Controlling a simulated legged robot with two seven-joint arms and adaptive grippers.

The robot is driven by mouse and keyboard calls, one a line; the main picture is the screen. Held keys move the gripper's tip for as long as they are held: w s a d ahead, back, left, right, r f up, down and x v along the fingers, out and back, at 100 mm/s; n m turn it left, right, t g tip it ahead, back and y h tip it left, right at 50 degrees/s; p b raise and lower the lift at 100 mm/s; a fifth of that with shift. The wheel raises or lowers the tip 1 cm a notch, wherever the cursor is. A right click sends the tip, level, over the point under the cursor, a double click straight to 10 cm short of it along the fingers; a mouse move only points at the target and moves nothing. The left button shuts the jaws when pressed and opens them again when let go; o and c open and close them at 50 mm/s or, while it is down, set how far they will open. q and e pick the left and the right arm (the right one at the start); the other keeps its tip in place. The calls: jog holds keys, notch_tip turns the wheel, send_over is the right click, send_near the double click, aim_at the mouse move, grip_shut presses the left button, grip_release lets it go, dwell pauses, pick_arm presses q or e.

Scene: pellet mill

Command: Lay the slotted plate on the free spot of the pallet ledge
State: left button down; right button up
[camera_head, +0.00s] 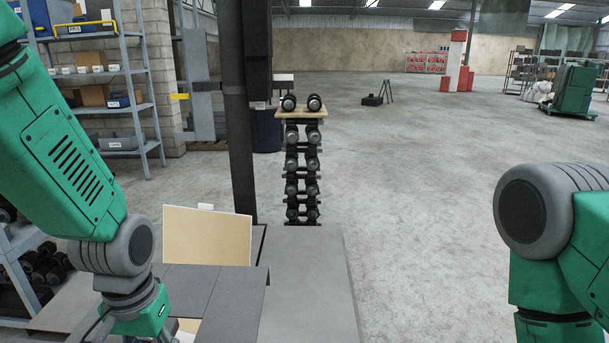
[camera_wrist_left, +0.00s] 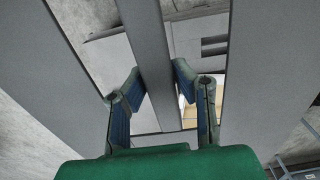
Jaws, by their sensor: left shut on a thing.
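The slotted plate (camera_wrist_left: 268,75) is a wide grey slab with long openings on both sides of a middle bar in the left wrist view. My left gripper (camera_wrist_left: 158,82) is shut on that middle bar, one finger at each side of it. In the head view a grey slab that looks like the plate (camera_head: 238,300) lies in front of my left wrist, at the bottom left; the fingertips are hidden there. The pallet ledge and its free spot cannot be clearly told apart from the other grey surfaces. My right gripper is out of view below the right arm.
A beige board (camera_head: 207,236) stands upright behind the plate. A grey flat surface (camera_head: 310,290) extends to its right. A dark post (camera_head: 238,110) and a dumbbell rack (camera_head: 302,170) stand beyond. Shelving (camera_head: 100,80) is at left. Open floor lies right of centre.

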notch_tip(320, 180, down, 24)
jog(key=b, duration=2.3)
